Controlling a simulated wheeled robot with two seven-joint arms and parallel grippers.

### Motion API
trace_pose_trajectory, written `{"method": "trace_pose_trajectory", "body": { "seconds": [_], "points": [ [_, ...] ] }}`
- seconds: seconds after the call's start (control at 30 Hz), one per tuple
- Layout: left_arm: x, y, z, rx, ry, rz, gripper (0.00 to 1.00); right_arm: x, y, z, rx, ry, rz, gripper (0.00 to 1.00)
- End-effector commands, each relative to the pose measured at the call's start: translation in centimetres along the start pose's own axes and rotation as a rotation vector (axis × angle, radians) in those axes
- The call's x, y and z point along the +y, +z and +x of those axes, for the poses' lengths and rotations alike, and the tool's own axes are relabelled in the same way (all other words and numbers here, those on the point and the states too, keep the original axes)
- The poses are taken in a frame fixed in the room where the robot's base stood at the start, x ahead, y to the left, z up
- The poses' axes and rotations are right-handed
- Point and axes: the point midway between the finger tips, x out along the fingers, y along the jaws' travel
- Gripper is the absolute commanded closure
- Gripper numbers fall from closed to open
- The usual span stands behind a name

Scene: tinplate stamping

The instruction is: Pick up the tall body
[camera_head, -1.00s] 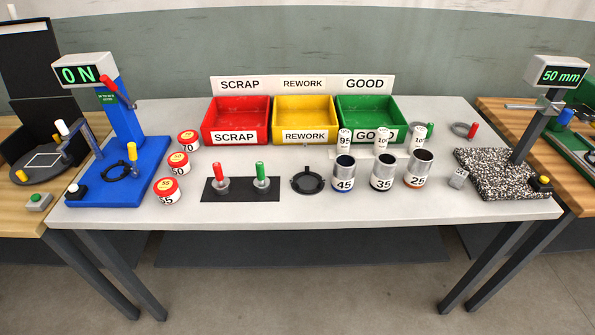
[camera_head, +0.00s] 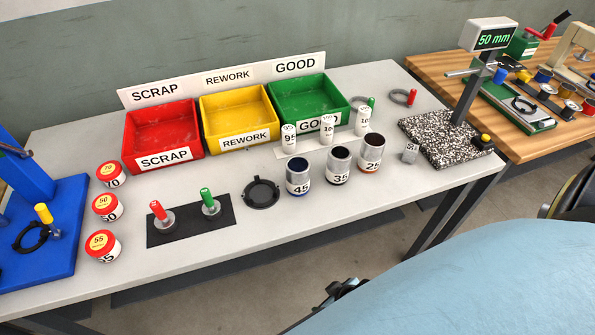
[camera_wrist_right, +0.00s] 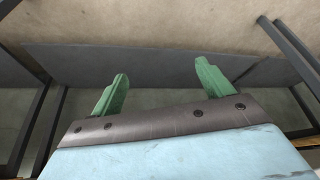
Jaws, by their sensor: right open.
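Three open-topped metal cans stand upright in a row on the grey table: one marked 45 (camera_head: 298,177), one marked 35 (camera_head: 339,166) and one marked 25 (camera_head: 371,153). Behind them stand slimmer white cylinders, one marked 95 (camera_head: 289,139), with others (camera_head: 327,130) (camera_head: 362,121) to its right. I cannot tell which of these is the tall body. My right gripper (camera_wrist_right: 161,85) shows two green fingers, open and empty, over the floor below the table in the right wrist view. My left gripper is not in view.
Red (camera_head: 165,132), yellow (camera_head: 240,110) and green (camera_head: 310,98) bins stand at the back. Red-topped tins (camera_head: 107,207) and a black plate with red and green handles (camera_head: 187,225) lie left. A gauge on a speckled base (camera_head: 440,135) stands right.

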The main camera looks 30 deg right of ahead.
Motion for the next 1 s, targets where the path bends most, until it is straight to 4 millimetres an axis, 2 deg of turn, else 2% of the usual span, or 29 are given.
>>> {"method": "trace_pose_trajectory", "body": {
  "seconds": [0.03, 0.1, 0.2, 0.43, 0.5, 0.7, 0.9, 1.0],
  "points": [
    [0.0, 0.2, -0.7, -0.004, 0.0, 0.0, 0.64, 0.3, -2.8, -2.5, 0.041, -0.001, 0.002, 0.21],
    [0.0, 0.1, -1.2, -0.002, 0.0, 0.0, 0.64, 0.5, -5.7, -5.1, 0.082, -0.005, 0.003, 0.21],
    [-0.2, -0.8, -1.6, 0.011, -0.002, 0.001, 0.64, 0.7, -9.0, -8.8, 0.135, -0.009, -0.002, 0.21],
    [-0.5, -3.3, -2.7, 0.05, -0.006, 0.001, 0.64, 1.0, -14.7, -16.7, 0.257, -0.018, -0.016, 0.21],
    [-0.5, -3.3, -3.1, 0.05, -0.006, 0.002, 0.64, 2.1, -17.6, -19.4, 0.375, -0.016, -0.015, 0.21],
    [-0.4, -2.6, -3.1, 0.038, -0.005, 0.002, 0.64, 5.1, -21.3, -20.9, 0.607, 0.012, 0.018, 0.21],
    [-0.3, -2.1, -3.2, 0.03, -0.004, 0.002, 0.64, 7.4, -23.4, -22.2, 0.753, 0.047, 0.045, 0.21],
    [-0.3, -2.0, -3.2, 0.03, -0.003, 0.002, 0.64, 7.9, -24.1, -22.1, 0.78, 0.054, 0.052, 0.21]
  ]
}}
